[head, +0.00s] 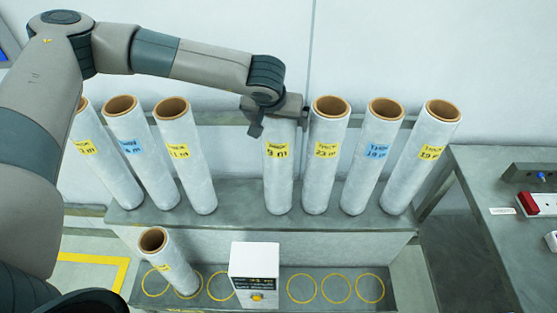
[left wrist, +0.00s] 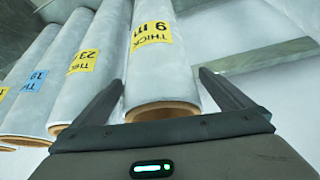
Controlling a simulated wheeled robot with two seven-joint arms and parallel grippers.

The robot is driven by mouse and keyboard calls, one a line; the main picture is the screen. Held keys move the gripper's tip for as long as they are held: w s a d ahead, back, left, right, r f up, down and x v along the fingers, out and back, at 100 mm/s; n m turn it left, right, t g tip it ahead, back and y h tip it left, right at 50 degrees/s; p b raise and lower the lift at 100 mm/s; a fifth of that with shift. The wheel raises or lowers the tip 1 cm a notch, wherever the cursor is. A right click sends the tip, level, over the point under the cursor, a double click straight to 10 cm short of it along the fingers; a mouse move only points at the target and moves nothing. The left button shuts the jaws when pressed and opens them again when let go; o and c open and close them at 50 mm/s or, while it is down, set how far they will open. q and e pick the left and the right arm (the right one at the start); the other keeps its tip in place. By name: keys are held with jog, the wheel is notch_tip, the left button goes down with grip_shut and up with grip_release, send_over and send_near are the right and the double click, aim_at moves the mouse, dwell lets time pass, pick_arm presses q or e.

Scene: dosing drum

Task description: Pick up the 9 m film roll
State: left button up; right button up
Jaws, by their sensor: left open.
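The 9 m film roll (head: 278,180) is a grey-white roll with a yellow label, standing upright on the grey shelf. Its top is hidden behind my left gripper (head: 272,112) in the head view. In the left wrist view the 9 m roll (left wrist: 155,75) lies between the two open fingers of my left gripper (left wrist: 165,95), its brown core end close to the palm. The fingers sit on either side of the roll; I cannot tell whether either touches it. My right gripper is not in view.
The 23 m roll (head: 325,155) stands close to the right, with more rolls beyond. Several rolls, including one (head: 185,155), stand left of a gap. A shorter roll (head: 168,262) stands on the lower shelf beside a white box (head: 254,270) and yellow rings. A bench (head: 500,235) is at right.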

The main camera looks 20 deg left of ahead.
pick_arm(q)
jog(key=shift+w+f, duration=0.15)
jog(key=shift+f, duration=0.15)
jog(key=c, duration=2.2)
jog(key=shift+w+r, duration=0.1)
jog(key=shift+r, duration=0.05)
